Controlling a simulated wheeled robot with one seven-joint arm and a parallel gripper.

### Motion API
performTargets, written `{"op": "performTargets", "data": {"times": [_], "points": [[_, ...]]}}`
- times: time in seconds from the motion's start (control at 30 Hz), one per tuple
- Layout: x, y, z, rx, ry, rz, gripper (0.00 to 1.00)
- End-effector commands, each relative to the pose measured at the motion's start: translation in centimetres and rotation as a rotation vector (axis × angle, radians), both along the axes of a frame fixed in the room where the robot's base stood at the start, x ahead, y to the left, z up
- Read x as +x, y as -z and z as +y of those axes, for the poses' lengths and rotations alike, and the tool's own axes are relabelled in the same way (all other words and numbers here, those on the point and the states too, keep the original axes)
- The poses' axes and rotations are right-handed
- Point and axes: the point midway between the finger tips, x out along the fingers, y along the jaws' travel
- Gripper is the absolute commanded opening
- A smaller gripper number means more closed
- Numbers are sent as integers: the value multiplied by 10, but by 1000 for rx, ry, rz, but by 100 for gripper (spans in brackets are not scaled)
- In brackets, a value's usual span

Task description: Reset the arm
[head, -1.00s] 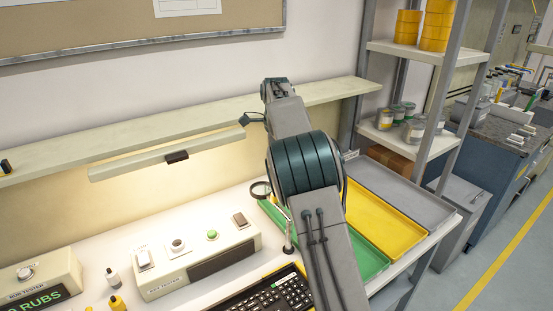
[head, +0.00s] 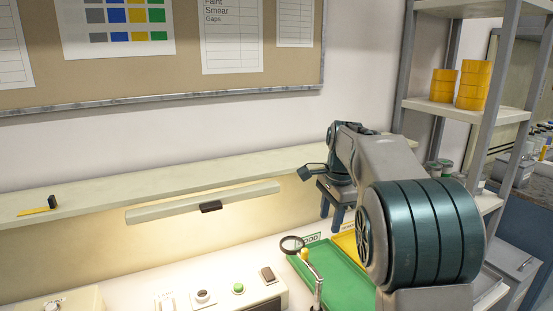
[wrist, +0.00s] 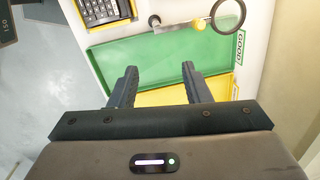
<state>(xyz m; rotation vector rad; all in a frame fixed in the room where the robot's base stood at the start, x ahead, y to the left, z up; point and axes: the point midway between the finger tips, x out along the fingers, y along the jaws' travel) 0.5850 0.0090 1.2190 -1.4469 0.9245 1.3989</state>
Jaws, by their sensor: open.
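My gripper (head: 334,212) hangs at the end of my raised arm, above the back of the workbench near the green and yellow trays. In the wrist view my gripper (wrist: 158,85) has its two dark fingers apart with nothing between them. The fingers show over the edge between the green tray (wrist: 110,55) and the yellow tray (wrist: 148,97). The green tray bears a "GOOD" label and also shows in the head view (head: 330,280). My arm hides part of the yellow tray (head: 346,240) in the head view.
A magnifier (head: 293,245) stands beside the green tray. A tester box (head: 240,299) sits on the bench. A lamp bar (head: 205,204) and wall shelf (head: 100,196) run behind. A rack (head: 440,109) stands at the right.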

Motion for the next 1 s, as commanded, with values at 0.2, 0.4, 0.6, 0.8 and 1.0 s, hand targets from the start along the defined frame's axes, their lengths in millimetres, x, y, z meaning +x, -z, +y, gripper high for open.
{"op": "performTargets", "data": {"times": [0.2, 0.4, 0.6, 0.8, 1.0], "points": [[-75, -11, -9, -13, -284, -82, 44], [-144, -5, -11, -66, -559, -155, 44], [-214, 17, -10, -155, -841, -216, 44], [-269, 47, -9, -255, -1081, -247, 44], [-294, 64, -9, -311, -1201, -254, 44]]}}
